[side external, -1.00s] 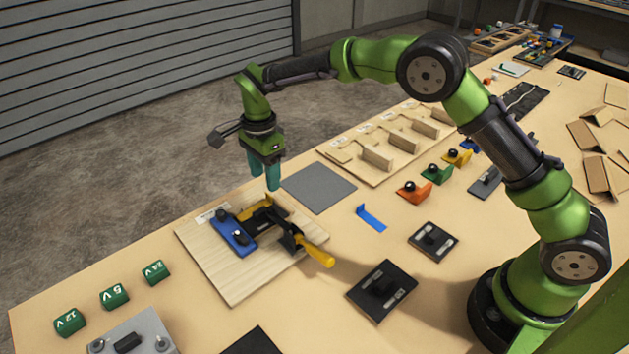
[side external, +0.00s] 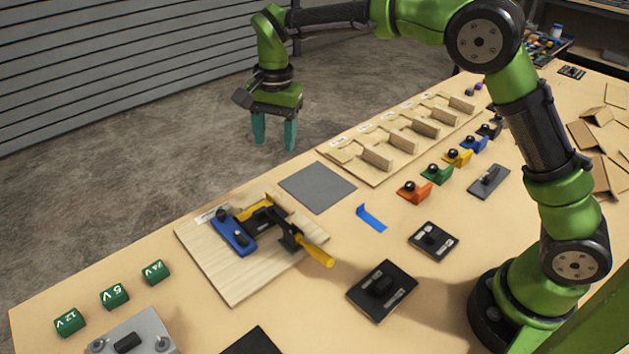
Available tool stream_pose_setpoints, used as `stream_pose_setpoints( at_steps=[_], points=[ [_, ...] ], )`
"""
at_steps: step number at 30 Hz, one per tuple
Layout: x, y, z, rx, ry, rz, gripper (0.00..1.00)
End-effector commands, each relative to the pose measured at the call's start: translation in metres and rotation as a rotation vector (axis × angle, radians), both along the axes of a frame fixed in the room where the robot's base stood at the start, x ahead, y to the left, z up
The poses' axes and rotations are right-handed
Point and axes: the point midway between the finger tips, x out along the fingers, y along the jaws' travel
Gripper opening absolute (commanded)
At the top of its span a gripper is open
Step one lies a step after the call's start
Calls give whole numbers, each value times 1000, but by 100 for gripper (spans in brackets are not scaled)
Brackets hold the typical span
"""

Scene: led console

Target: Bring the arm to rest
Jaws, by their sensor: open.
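My gripper (side external: 274,140) is open, with its two teal fingers apart and nothing between them. It hangs fingers down, raised above and beyond the table's far edge in this view. It is clear of the wooden board (side external: 215,283) and the grey mat (side external: 318,187). My arm reaches across from its base at the right, with the elbow high.
The wooden board holds a blue block (side external: 233,235) and a clamp with a yellow handle (side external: 318,254). A slotted wooden rack (side external: 377,158), coloured blocks such as an orange one (side external: 414,192), a blue strip (side external: 371,218), black plates (side external: 382,290) and green cubes (side external: 114,296) stand around.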

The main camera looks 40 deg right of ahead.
Motion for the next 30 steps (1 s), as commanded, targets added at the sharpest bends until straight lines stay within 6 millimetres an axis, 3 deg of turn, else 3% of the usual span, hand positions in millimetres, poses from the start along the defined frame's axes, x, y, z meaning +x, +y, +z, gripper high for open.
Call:
stream_pose_setpoints(
  at_steps=[6,11,18,21,25,30],
  points=[
    [-62,-35,36,50,-135,325,55],
    [-119,-58,54,49,-265,513,55],
    [-204,-84,57,-12,-456,680,55],
    [-232,-92,53,-41,-519,694,55],
    [-254,-98,52,-63,-576,667,55],
    [-261,-103,64,-88,-631,644,55]
  ],
)
